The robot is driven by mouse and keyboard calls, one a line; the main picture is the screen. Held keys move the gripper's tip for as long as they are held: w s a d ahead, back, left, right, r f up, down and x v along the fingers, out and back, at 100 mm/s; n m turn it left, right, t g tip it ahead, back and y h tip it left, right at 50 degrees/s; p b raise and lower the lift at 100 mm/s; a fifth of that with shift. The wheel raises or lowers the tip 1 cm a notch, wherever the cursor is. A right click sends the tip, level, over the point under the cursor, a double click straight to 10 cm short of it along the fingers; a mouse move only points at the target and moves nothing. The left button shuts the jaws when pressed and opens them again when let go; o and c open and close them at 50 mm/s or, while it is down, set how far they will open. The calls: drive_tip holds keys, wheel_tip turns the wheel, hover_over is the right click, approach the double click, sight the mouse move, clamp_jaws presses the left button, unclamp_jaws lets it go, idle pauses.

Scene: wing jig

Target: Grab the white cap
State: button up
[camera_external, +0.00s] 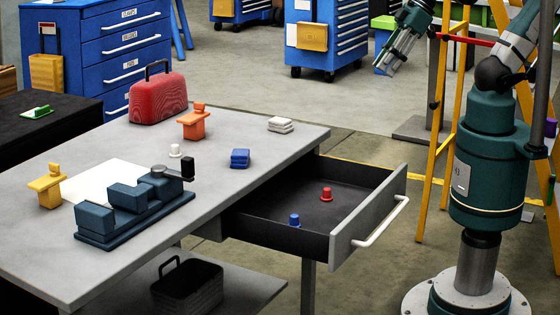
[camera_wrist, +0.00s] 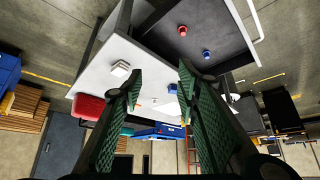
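The white cap (camera_external: 175,151) stands upright on the grey table, between the orange part and the blue vise, in the external view. My gripper (camera_external: 386,68) is raised at the upper right of the external view, well away from the cap. In the wrist view my gripper (camera_wrist: 160,80) has its two green fingers spread apart, with nothing held between them.
The open drawer (camera_external: 258,233) holds a red cap (camera_external: 326,194) and a blue cap (camera_external: 294,220).

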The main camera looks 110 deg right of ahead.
drive_tip(key=w+r+m+g+p, duration=0.1)
drive_tip(key=w+r+m, duration=0.1)
drive_tip(key=w+r, duration=0.45)
drive_tip(key=w+r+m+g+p, duration=0.1)
drive_tip(key=w+r+m+p, duration=0.15)
drive_tip(key=w, duration=0.75)
drive_tip(key=m+g+h+p, duration=0.2)
drive_tip(key=m+g+p, duration=0.3)
drive_tip(key=m+p, duration=0.5)
hover_over(176, 145)
drive_tip(key=a+b, duration=0.1)
drive_tip(key=b, duration=0.1)
wheel_tip(176, 145, down, 22)
drive_tip(key=m, duration=0.2)
drive_tip(key=shift+a, duration=0.1)
drive_tip(key=shift+f, duration=0.15)
drive_tip(key=shift+f+b, duration=0.35)
drive_tip(key=shift+f, duration=0.8)
